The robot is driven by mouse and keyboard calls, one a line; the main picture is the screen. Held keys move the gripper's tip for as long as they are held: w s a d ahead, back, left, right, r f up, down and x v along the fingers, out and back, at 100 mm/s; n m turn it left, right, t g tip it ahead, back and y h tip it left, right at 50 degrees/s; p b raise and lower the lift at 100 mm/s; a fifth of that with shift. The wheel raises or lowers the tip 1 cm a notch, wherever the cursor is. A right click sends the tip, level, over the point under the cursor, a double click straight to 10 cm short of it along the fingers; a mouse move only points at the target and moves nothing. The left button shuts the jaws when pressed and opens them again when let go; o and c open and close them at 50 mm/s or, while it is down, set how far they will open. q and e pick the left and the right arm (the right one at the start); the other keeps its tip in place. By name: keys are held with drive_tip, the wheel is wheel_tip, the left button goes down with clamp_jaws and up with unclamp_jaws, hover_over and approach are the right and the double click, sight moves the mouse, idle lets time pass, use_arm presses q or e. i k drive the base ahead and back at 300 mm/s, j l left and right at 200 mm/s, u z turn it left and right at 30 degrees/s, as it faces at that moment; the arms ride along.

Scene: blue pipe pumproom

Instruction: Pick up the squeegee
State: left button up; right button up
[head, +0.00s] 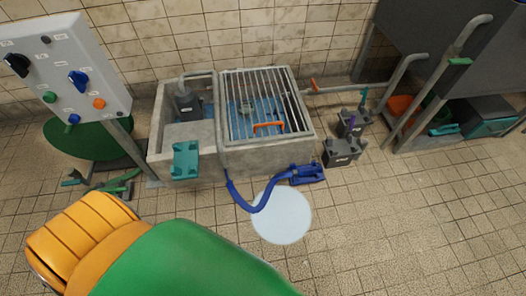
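I cannot pick out a squeegee with certainty. Several green tools (118,184) lie on the floor at the left, too small to identify. Neither my left nor my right gripper is in view.
A blue hose (262,205) curves from the basin front to a blue fitting (306,173), past a pale disc (281,214). A control panel (65,65) stands left. Front-right floor is clear.

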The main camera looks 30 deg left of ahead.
sight(448, 129)
drive_tip(key=i+l+u, duration=0.1)
drive_tip(key=l, duration=0.25)
drive_tip(key=i+l+u, duration=0.1)
drive_tip(key=i+l, duration=0.15)
drive_tip(key=i+l+u, duration=0.1)
drive_tip(key=l, duration=0.35)
drive_tip(key=i+l, duration=0.15)
drive_tip(key=l, duration=0.2)
drive_tip(key=i+l+u, duration=0.15)
drive_tip(key=l, duration=0.25)
drive_tip(key=i+l+u, duration=0.1)
drive_tip(key=l, duration=0.25)
